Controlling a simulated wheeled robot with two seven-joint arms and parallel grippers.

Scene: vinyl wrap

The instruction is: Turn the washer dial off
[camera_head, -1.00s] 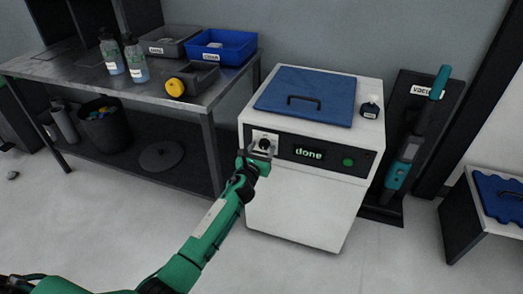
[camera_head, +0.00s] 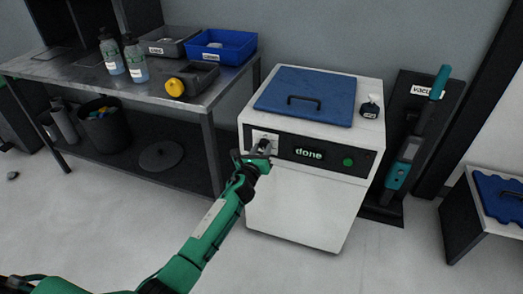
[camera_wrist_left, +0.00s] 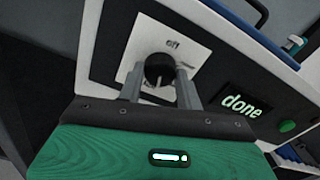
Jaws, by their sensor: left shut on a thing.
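The white washer (camera_head: 300,190) has a blue lid and a dark front panel with a lit "done" display (camera_head: 309,154) and a green button. Its black dial sits on a white plate (camera_head: 264,137) at the panel's left, mostly hidden by my gripper in the head view. In the left wrist view the round black dial (camera_wrist_left: 158,68) is between my fingers, below a label that seems to read "off". My left gripper (camera_head: 262,147) is shut on the dial, and its grey fingers also show in the wrist view (camera_wrist_left: 160,85). My right gripper is not in view.
A metal table (camera_head: 100,75) with bottles, a grey bin and a blue bin (camera_head: 222,45) stands to the left. A teal vacuum (camera_head: 408,145) stands right of the washer. The floor in front is clear.

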